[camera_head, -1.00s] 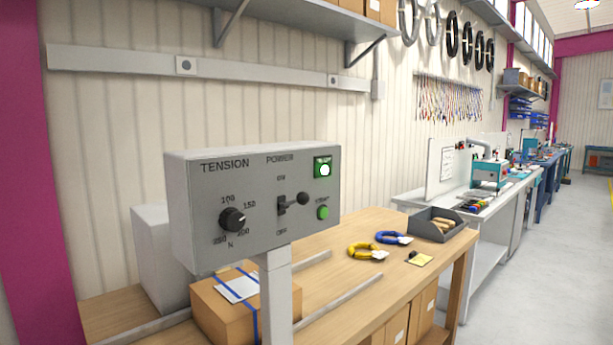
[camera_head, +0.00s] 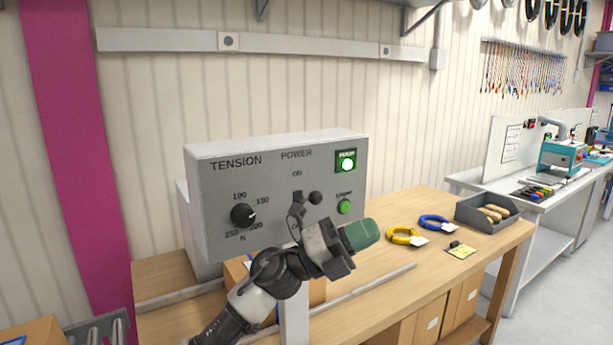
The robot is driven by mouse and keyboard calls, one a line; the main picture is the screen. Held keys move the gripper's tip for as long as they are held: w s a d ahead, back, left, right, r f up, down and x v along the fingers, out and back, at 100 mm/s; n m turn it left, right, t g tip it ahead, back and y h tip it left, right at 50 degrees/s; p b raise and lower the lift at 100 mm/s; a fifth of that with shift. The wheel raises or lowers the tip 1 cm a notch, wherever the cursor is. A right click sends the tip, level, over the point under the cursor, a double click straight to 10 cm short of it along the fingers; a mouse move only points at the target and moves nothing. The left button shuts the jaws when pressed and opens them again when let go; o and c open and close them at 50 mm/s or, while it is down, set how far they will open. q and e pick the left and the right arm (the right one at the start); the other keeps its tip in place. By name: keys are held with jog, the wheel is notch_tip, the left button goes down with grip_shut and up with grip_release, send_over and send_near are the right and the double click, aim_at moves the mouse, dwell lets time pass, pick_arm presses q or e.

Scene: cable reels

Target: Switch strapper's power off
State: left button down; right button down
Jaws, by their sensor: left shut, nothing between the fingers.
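The strapper's grey control box (camera_head: 222,185) stands on a post over the bench. Its POWER switch lever has a dark round knob (camera_head: 315,198), between the ON label above and the OFF label below, which is partly covered. A green lamp (camera_head: 347,162) at the top right is lit. My right gripper is not in view.
A tension dial (camera_head: 243,215) is left of the switch and a green button (camera_head: 344,206) is right of it. On the wooden bench (camera_head: 385,262) lie a yellow coil (camera_head: 404,236), a blue coil (camera_head: 434,222) and a grey bin (camera_head: 487,226). A cardboard box stands behind the post.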

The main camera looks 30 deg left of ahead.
pick_arm(q)
notch_tip(320, 180, up, 4)
jog(key=s+m+g, duration=0.1)
jog(key=m+g, duration=0.4)
jog(key=m, duration=0.2)
jog(key=m+y, duration=0.1)
jog(key=y, duration=1.4)
send_near(310, 195)
jog(key=s+f+v, duration=0.1)
jog(key=v, duration=0.6)
jog(key=shift+w+p, duration=0.3)
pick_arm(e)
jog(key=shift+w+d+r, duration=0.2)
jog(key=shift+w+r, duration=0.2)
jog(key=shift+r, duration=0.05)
